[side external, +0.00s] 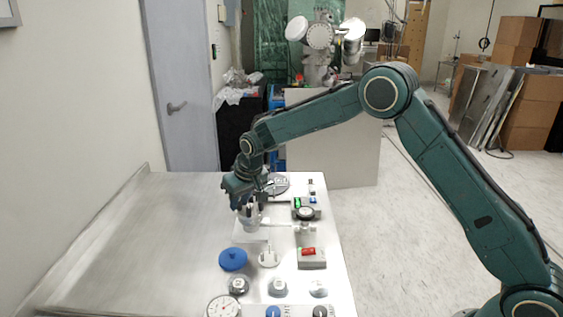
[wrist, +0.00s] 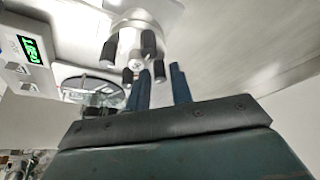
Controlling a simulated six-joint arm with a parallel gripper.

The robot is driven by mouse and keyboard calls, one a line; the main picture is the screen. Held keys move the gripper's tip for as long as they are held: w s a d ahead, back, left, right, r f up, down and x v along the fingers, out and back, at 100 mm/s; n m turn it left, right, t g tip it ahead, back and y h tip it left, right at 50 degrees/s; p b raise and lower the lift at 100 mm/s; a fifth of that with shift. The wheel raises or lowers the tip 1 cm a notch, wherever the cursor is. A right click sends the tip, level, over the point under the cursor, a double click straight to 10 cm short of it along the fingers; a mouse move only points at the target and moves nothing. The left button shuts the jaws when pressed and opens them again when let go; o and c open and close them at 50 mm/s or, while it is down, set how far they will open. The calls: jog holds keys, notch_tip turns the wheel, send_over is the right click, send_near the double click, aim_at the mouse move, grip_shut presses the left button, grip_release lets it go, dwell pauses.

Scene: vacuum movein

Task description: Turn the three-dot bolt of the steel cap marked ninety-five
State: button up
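In the wrist view a round pale metal fitting (wrist: 127,42) has several dark posts around it and a small pale bolt head at its centre (wrist: 136,65). It also shows under my gripper in the side view (side external: 251,224). My gripper (wrist: 161,68) has two blue fingers with a gap between them and nothing seen in the gap. The left fingertip is near the posts; I cannot tell whether it touches. Small steel caps (side external: 238,285), (side external: 278,287) and (side external: 318,289) stand at the table's front. No ninety-five mark or three dots can be read.
A spoked wheel (wrist: 92,88) and a box with a green display (wrist: 30,49) are left of the fitting in the wrist view. A blue knob (side external: 233,259), a red-topped grey block (side external: 312,262) and a dial gauge (side external: 223,306) stand nearer. The table's left part (side external: 150,240) is clear.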

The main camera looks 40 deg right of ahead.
jog(key=shift+r, duration=0.15)
jog(key=v, duration=1.3)
jog(key=shift+s+r, duration=0.15)
jog(key=shift+r, duration=0.1)
jog(key=shift+o, duration=1.4)
jog(key=shift+w+d+n+g+y, duration=0.45)
jog(key=shift+d+n+y, duration=0.35)
jog(key=shift+n, duration=1.25)
jog(key=shift+w+d+n+g+y, duration=0.3)
jog(key=shift+w+d+n+y, duration=0.45)
jog(key=shift+n, duration=1.25)
jog(key=shift+w+d+n+g+y, duration=0.45)
jog(key=shift+d+n, duration=0.6)
jog(key=shift+n, duration=1)
jog(key=shift+s+f, duration=0.1)
jog(key=shift+s, duration=0.05)
jog(key=x, duration=1.3)
jog(key=shift+a+f, duration=0.15)
jog(key=shift+f, duration=0.05)
